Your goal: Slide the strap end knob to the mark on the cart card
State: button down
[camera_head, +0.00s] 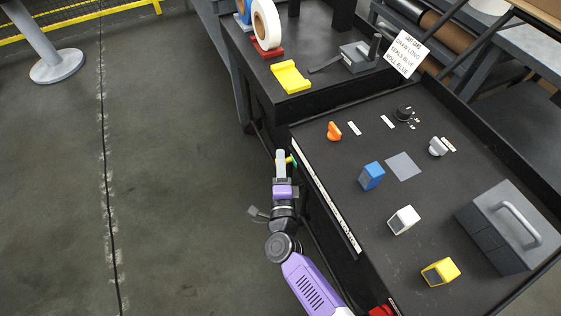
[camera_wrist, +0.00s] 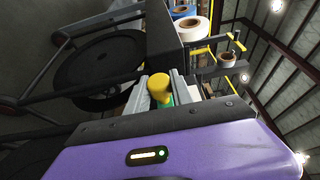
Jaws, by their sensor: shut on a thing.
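A yellow knob (camera_head: 289,160) with a green part beside it sits at the cart's left edge, near the far end of a long white strip (camera_head: 320,187) with small dark marks. My gripper (camera_head: 281,158) is shut on the knob from the left. The wrist view shows the yellow knob (camera_wrist: 160,86) between the two grey fingers, with green just behind it. The white cart card (camera_head: 405,54) stands at the back of the cart. Its lower lines seem to read "seals blue" and "roll blue"; the line above is too small to be sure of.
The black cart top (camera_head: 330,160) holds an orange knob (camera_head: 334,131), a grey knob (camera_head: 437,147), a black dial (camera_head: 404,113), blue (camera_head: 371,176), white (camera_head: 404,220) and yellow (camera_head: 440,271) blocks, and a grey handled box (camera_head: 505,228). Open floor lies left.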

jog(key=shift+s, duration=0.2)
jog(key=s+d+b, duration=0.1)
jog(key=s+d, duration=0.4)
jog(key=s, duration=0.7)
jog(key=s+d, duration=0.5)
jog(key=s, duration=0.6)
jog(key=shift+s+b, duration=0.35)
jog(key=shift+b, duration=0.05)
jog(key=c, duration=1.1)
grip_release()
jog(key=s+b, duration=0.1)
jog(key=s, duration=0.6)
jog(key=shift+s, duration=0.4)
